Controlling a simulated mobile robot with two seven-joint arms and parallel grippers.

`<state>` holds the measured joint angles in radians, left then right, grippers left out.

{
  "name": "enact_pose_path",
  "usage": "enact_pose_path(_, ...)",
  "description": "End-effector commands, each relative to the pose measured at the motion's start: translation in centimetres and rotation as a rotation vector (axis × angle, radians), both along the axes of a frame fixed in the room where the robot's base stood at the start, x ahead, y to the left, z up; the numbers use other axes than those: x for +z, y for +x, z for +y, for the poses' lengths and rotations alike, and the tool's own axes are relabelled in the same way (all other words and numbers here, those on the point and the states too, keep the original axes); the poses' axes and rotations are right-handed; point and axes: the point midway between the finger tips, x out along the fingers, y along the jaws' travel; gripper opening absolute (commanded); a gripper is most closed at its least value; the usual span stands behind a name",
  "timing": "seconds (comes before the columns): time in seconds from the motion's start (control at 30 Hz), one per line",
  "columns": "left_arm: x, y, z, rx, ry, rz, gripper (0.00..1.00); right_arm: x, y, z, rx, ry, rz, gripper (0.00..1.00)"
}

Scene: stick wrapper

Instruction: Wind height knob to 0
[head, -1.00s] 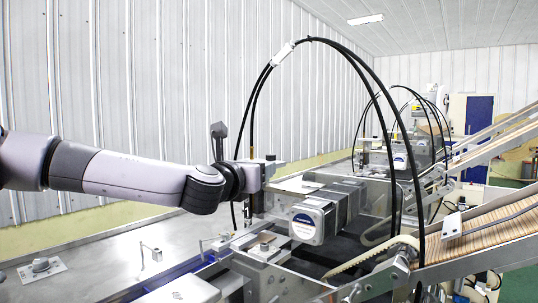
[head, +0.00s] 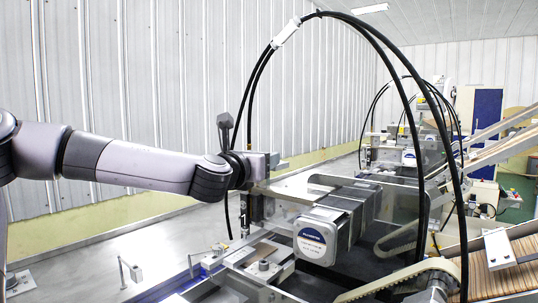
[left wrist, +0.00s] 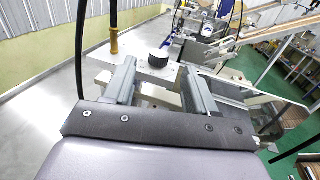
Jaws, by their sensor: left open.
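A black round ridged knob (left wrist: 160,62) sits on a flat metal plate (left wrist: 142,74) in the left wrist view. I take it to be the height knob; no scale or number on it can be read. My left gripper (left wrist: 160,80) is open, one finger to each side in the picture, with the knob showing between and just beyond the fingertips. Nothing is held. In the head view my left gripper (head: 268,164) is at the machine's upper left post, and I cannot make out the knob there. My right gripper is in neither view.
Black cables (head: 405,90) arch over the machine. A boxed motor unit (head: 318,240) and a slatted conveyor (head: 505,265) lie to the right. Open floor (head: 110,260) lies to the left.

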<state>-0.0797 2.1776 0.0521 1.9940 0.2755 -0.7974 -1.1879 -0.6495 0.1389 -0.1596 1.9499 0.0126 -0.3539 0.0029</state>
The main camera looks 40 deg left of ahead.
Motion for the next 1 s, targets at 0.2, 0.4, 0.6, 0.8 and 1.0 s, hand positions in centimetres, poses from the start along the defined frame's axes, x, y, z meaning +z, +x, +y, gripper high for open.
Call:
enact_pose_path(0.2, 0.0, 2.4, 1.0, 0.002, 0.002, 0.003, 0.56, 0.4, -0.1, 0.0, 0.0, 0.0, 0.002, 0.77)
enact_pose_path(0.4, 0.0, 4.2, 1.7, 0.001, 0.002, 0.002, 0.56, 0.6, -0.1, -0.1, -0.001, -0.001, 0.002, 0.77)
enact_pose_path(0.6, 0.0, 5.0, 2.0, 0.0, 0.002, 0.001, 0.56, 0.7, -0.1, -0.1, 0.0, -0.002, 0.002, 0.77)
enact_pose_path(0.8, 0.0, 5.2, 2.0, -0.001, 0.001, 0.0, 0.56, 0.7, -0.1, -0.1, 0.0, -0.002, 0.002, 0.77)
enact_pose_path(1.0, 0.0, 5.2, 2.0, 0.0, 0.001, 0.0, 0.34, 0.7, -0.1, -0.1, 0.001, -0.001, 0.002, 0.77)
